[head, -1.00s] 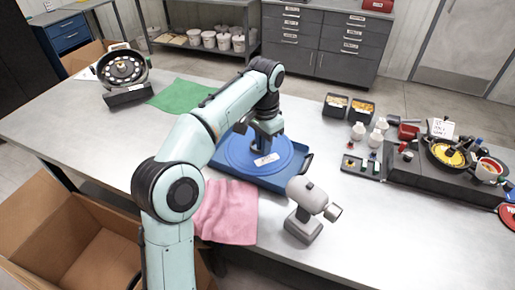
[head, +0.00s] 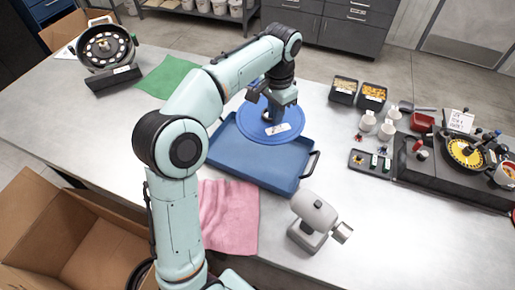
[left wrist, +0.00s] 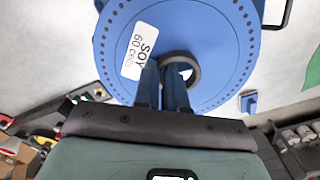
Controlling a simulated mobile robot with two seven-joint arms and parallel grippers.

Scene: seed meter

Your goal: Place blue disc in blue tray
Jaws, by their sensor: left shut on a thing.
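The blue disc (head: 262,130) has a ring of small holes along its rim and a white label reading SOY; it fills the top of the left wrist view (left wrist: 210,30). My left gripper (head: 269,113) is shut on the disc near its centre hub; its fingers (left wrist: 168,75) reach the dark hub ring. The disc hangs over the far part of the blue tray (head: 255,160) and looks raised above it. The near part of the tray floor shows bare. The exact gap between disc and tray is hard to tell. My right gripper is not in view.
A pink cloth (head: 228,215) and a grey drill-like tool (head: 315,220) lie in front of the tray. A green cloth (head: 167,77) lies behind left. A seed meter (head: 105,50) stands at far left. Bins (head: 371,97) and a black tool base (head: 440,170) stand right.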

